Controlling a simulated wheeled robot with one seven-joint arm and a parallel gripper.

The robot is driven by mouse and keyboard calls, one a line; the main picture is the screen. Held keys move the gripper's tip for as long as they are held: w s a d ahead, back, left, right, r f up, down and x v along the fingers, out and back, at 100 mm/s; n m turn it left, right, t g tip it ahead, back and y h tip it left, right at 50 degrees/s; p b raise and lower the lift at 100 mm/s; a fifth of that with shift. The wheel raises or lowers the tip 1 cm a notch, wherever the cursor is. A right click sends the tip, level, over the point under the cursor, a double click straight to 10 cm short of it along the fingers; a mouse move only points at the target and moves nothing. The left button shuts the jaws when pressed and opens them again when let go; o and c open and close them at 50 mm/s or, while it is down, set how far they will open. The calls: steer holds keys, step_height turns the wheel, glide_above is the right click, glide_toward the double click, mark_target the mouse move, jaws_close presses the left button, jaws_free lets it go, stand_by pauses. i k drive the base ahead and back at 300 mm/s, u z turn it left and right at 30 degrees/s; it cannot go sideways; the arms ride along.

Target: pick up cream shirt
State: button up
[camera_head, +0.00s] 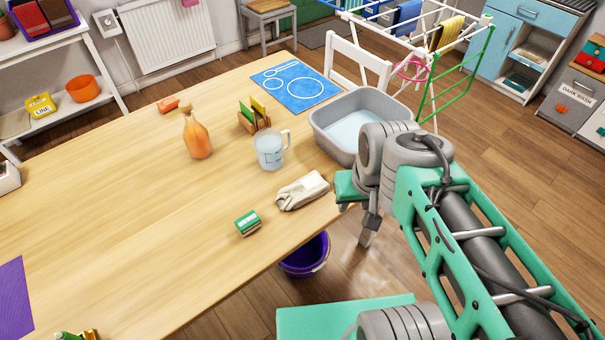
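A cream bundle of cloth (302,190), which looks like the cream shirt, lies folded on the wooden table (110,215) near its front right edge. My gripper (366,238) hangs past the table edge, to the right of the cloth and a little lower in the picture, apart from it. It points downward over the floor. Only a narrow fingertip shows below my wrist, so I cannot tell whether its fingers are open or shut. Nothing is seen held in it.
An orange bottle (196,137) stands farther left. A purple bucket (305,258) is on the floor below the edge. The table's left middle is clear.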

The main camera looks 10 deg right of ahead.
mark_target(308, 188)
steer(key=z, duration=0.05)
steer(key=i, duration=0.35)
steer(key=u, duration=3.1)
